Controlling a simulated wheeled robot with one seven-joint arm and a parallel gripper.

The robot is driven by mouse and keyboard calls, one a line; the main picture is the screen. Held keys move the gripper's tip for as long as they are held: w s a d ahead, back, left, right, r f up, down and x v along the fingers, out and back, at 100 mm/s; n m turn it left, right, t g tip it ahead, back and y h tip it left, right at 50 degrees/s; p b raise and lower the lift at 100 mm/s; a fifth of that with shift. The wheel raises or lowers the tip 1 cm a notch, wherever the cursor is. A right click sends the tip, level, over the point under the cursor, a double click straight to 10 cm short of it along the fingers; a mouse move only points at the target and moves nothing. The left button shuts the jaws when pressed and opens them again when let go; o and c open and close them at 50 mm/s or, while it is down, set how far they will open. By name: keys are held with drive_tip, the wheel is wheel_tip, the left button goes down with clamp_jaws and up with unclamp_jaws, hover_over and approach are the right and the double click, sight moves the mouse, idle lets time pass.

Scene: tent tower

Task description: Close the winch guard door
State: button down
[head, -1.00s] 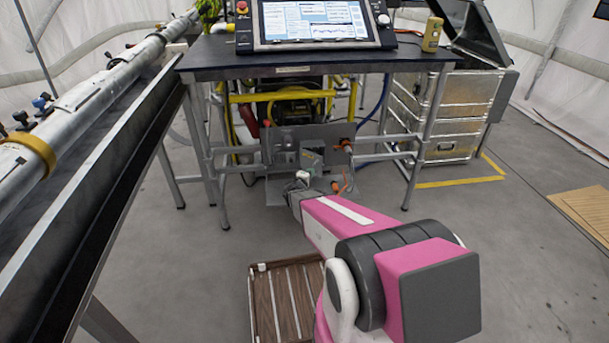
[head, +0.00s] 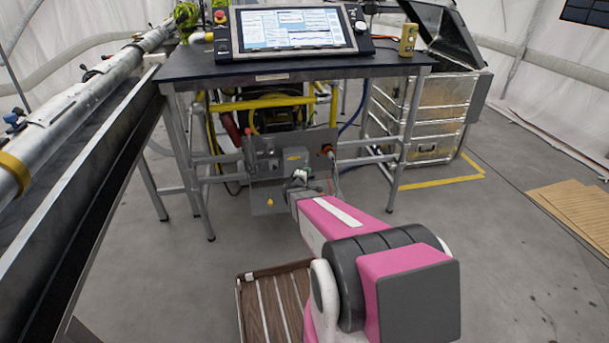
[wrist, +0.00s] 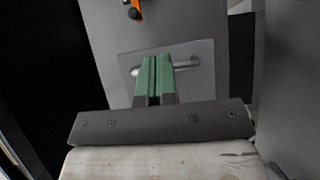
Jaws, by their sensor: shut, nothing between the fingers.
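Under the table, a grey metal panel (head: 268,202) that looks like the winch guard door hangs in front of the dark winch machinery (head: 268,115). In the wrist view, a grey panel (wrist: 185,25) fills the middle, with a lighter plate and a silver bar handle (wrist: 188,65) on it. My gripper (wrist: 157,62) has its green fingers shut together, with nothing between them. The fingertips are in front of the handle's middle and hide part of it; I cannot tell whether they touch it. In the head view the fingers are too small to make out.
The table (head: 300,70) with a tablet console (head: 293,30) stands above the panel on metal legs. A long rail (head: 95,200) runs along the left. Silver cases (head: 425,110) stand at the right. A brown slatted crate (head: 270,310) sits on the floor beside my arm.

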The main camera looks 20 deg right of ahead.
drive_tip(key=shift+w+d, duration=0.15)
drive_tip(key=shift+w, duration=0.1)
idle(0.4)
drive_tip(key=shift+s, duration=0.1)
